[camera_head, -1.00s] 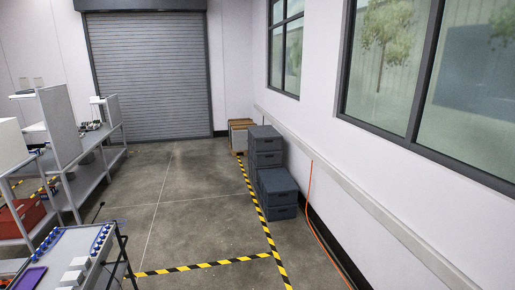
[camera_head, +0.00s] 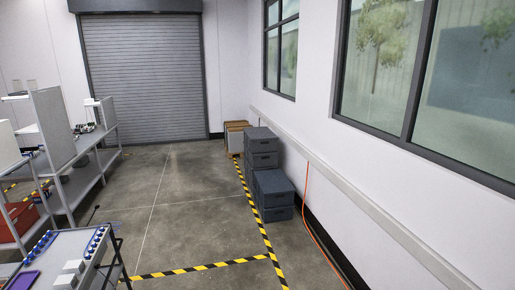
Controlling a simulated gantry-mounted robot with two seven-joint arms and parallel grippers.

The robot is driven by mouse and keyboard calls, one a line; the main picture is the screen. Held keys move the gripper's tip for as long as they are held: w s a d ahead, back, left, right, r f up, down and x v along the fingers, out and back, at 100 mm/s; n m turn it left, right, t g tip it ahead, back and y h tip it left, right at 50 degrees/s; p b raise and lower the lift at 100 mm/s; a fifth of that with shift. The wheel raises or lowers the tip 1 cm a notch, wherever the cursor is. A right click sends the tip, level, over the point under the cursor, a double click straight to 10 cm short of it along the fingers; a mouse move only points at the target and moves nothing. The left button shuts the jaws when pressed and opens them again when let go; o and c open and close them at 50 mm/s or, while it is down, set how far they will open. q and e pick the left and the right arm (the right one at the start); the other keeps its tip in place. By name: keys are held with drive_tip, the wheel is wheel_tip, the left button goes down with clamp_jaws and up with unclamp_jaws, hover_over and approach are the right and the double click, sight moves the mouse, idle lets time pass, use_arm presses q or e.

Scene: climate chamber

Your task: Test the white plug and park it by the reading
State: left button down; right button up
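A grey-topped table (camera_head: 62,249) stands at the lower left, cut off by the picture's edge. On it are a row of blue pieces (camera_head: 97,241) along the right side, another blue row (camera_head: 38,246) at the left, a purple tray (camera_head: 22,281), and small white blocks (camera_head: 74,267). I cannot tell whether one of these blocks is the white plug, and no reading can be made out. Neither of my grippers is in view.
Shelving benches (camera_head: 88,175) with upright panels line the left side. Stacked dark grey crates (camera_head: 272,190) stand by the right wall beside yellow-black floor tape (camera_head: 205,268). An orange cable (camera_head: 306,205) hangs down the wall. The middle floor is clear up to the roller shutter (camera_head: 143,80).

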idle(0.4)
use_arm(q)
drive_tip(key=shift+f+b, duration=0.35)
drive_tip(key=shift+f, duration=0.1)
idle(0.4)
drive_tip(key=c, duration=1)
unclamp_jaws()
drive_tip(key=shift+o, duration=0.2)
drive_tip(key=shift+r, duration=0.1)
